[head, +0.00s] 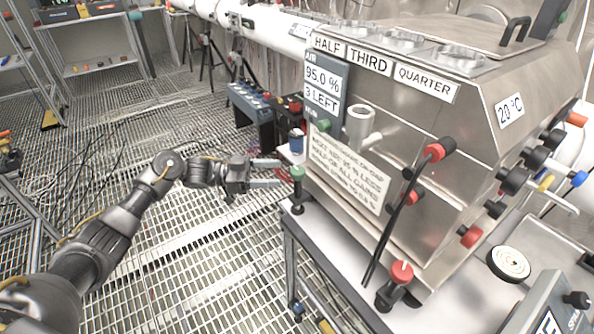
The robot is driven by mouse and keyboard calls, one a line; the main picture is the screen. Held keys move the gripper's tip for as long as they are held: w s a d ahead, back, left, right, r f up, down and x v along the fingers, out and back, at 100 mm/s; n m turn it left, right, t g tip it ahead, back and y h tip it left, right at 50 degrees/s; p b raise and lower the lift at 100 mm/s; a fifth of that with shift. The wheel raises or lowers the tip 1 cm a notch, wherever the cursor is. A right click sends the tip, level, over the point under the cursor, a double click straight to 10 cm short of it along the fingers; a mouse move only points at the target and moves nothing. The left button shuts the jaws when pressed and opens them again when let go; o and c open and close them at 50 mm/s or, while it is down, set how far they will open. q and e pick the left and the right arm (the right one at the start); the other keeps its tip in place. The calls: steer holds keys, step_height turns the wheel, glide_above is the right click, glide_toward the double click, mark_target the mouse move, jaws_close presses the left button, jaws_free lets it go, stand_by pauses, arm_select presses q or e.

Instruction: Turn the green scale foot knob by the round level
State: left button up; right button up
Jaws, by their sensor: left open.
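A green knob (297,173) tops a dark upright foot at the left corner of the white bench top (330,235), beside the steel cabinet. My left gripper (279,173) reaches in from the left at the knob's height. Its two fingers are apart, with their tips just left of the knob. I cannot tell whether they touch it. A round white disc with a dark rim (510,263) lies on the bench at the right; I cannot tell whether it is the round level. My right gripper is out of view.
The steel cabinet (440,120) stands close right of the knob. A blue-topped container (296,142) stands just behind the knob. A red-topped knob (402,271) stands at the bench front, near a black rod (395,225). The grated floor (190,270) is open at left.

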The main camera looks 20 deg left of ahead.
mark_target(297, 170)
arm_select(q)
steer(key=p+x, duration=0.1)
steer(key=x, duration=0.5)
steer(key=shift+r, duration=0.1)
steer(key=shift+w+d+p, duration=0.2)
steer(key=shift+d+p, duration=0.1)
steer(key=shift+d, duration=0.4)
steer(key=shift+c, duration=0.4)
steer(key=c, duration=0.9)
steer(key=shift+p, duration=0.6)
steer(key=n+t+y+p, duration=0.2)
steer(key=t+p, duration=0.1)
steer(key=p, duration=0.1)
steer(key=n+t+y+p, duration=0.1)
steer(key=n+t+p, duration=0.2)
steer(key=p, duration=0.1)
steer(key=shift+s+r+t+y+p, duration=0.1)
steer(key=shift+r+t+y+p, duration=0.1)
steer(key=shift+t+y+p, duration=0.15)
steer(key=shift+f+n+t+y+p, duration=0.2)
steer(key=shift+n+t+y+p, duration=0.85)
steer(key=shift+n+t+y, duration=0.6)
steer(key=shift+y, duration=0.3)
